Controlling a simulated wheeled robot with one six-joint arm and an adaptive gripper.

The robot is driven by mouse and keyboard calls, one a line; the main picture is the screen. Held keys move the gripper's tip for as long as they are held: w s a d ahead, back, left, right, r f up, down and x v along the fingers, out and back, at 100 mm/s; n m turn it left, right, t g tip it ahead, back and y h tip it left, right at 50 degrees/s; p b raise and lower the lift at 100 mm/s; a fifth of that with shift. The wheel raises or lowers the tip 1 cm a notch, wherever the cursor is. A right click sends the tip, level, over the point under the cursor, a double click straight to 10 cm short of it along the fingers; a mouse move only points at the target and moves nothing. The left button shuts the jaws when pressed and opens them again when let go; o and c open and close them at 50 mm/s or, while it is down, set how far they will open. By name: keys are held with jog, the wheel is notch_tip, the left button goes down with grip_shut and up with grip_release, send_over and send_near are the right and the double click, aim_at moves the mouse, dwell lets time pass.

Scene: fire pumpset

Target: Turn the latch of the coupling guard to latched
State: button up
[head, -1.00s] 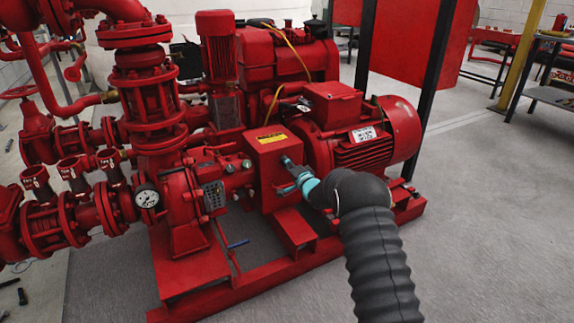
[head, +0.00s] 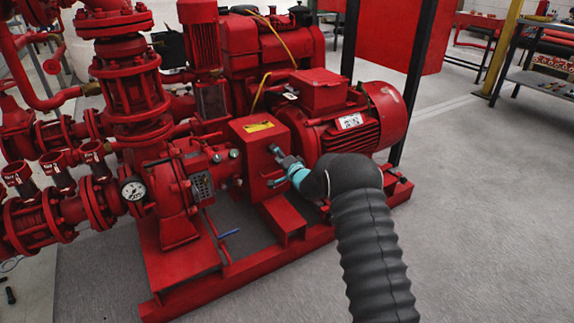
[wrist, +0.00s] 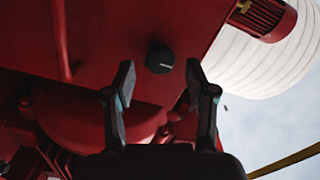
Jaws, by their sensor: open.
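The coupling guard (head: 243,147) is a red box with a yellow label, between the pump and the motor. Its latch (head: 275,149) shows as a small dark knob on the guard's near face. In the wrist view the latch (wrist: 160,59) is a dark round knob with a short pale mark pointing to the right of the picture. My gripper (head: 281,173) is at the guard's near face, just beside and below the knob in the head view. In the wrist view my gripper (wrist: 159,78) is open, its fingers apart and empty, with the knob in the gap just beyond the tips.
The red motor (head: 352,130) stands right behind my gripper. The pump with its pressure gauge (head: 133,188) and pipes stands to the left. The red base frame (head: 232,268) runs below. Grey floor (head: 480,220) is clear on the right.

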jog(key=v, duration=1)
